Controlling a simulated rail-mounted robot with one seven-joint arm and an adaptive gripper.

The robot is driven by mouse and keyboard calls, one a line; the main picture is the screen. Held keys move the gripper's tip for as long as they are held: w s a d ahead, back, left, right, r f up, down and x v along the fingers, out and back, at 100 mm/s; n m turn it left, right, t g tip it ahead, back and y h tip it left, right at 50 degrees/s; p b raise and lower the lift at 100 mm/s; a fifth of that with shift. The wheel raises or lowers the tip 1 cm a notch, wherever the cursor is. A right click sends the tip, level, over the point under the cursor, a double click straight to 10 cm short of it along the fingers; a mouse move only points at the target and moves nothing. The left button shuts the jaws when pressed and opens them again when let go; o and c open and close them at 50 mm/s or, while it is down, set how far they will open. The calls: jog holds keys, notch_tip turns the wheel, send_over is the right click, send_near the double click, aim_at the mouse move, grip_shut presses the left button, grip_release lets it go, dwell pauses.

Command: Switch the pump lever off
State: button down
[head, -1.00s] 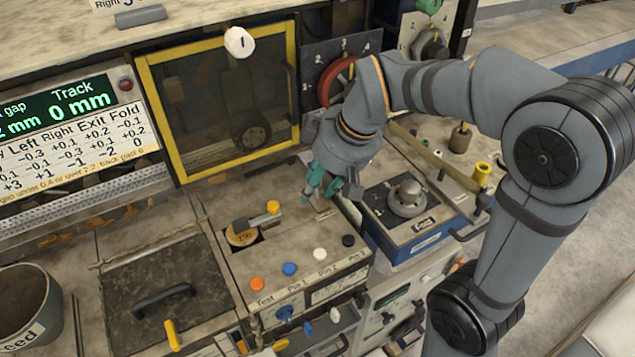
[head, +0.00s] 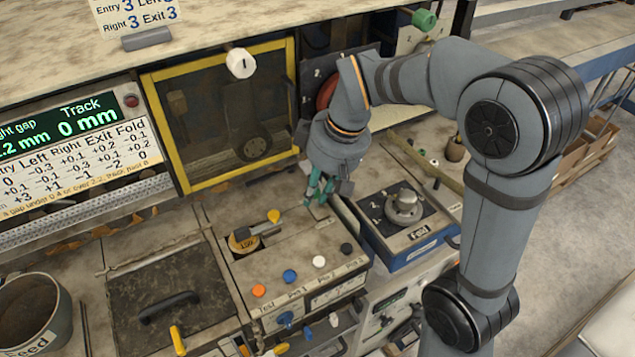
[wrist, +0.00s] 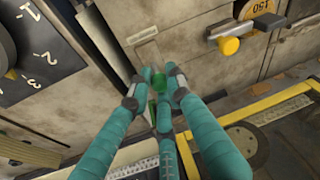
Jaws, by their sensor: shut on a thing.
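My gripper (head: 320,192) is at the back right corner of the worn grey control panel (head: 300,247), beside the blue box. In the wrist view its teal fingers (wrist: 158,88) are closed in around a small green knob (wrist: 158,80), which I take to be the pump lever's end. A rectangular slot outline (wrist: 148,52) shows on the panel just beyond the knob. The lever's shaft and any on/off marks are hidden or too small to read. In the head view the fingers cover the knob.
The blue box (head: 425,243) with a grey dial (head: 404,205) stands close on the right. A yellow-handled lever (head: 273,216) is on the panel's left, with several coloured buttons in front. A yellow-framed window (head: 226,118) stands behind. A black-handled lid (head: 165,305) is at left.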

jog(key=shift+w+a+r+g+h+p, duration=0.15)
jog(key=shift+g+h+p, duration=0.2)
jog(key=shift+p, duration=0.25)
jog(key=shift+f, duration=0.25)
jog(key=c, duration=1.6)
grip_release()
jog(key=r, duration=0.4)
jog(key=d+r, duration=0.1)
jog(key=r, duration=0.3)
jog(key=d+r, duration=0.1)
jog(key=r, duration=0.3)
jog(key=shift+s+d, duration=0.15)
jog(key=shift+s, duration=0.25)
jog(key=shift+f, duration=0.1)
